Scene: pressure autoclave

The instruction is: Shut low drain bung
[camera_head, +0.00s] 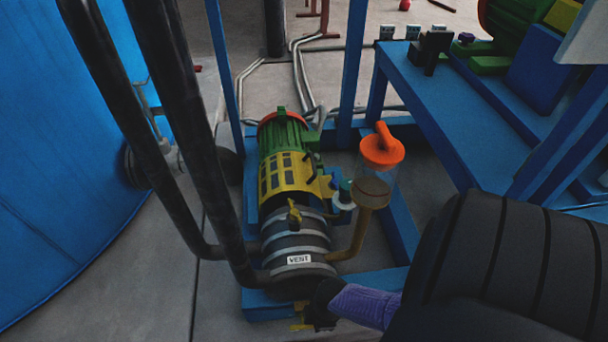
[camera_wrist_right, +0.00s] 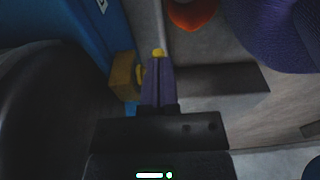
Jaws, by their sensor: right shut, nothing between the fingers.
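The pump unit stands low on a blue frame in the head view, with a dark ribbed body (camera_head: 296,243) labelled VENT. A small yellow part (camera_head: 301,326) shows at its foot; I cannot tell if it is the low drain bung. My right gripper (camera_head: 322,308) is at the foot of the pump, partly hidden. In the right wrist view its purple fingers (camera_wrist_right: 158,75) are shut and empty. A yellow bit (camera_wrist_right: 158,52) shows at their tips. A brownish-yellow block (camera_wrist_right: 122,76) sits just left of the fingers; contact is unclear. My left gripper is out of view.
Two thick black pipes (camera_head: 195,130) come down to the pump from the upper left. A blue tank (camera_head: 50,180) stands at left. An orange-capped clear cup (camera_head: 381,150) stands right of the pump. A blue bench (camera_head: 430,105) is at upper right.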

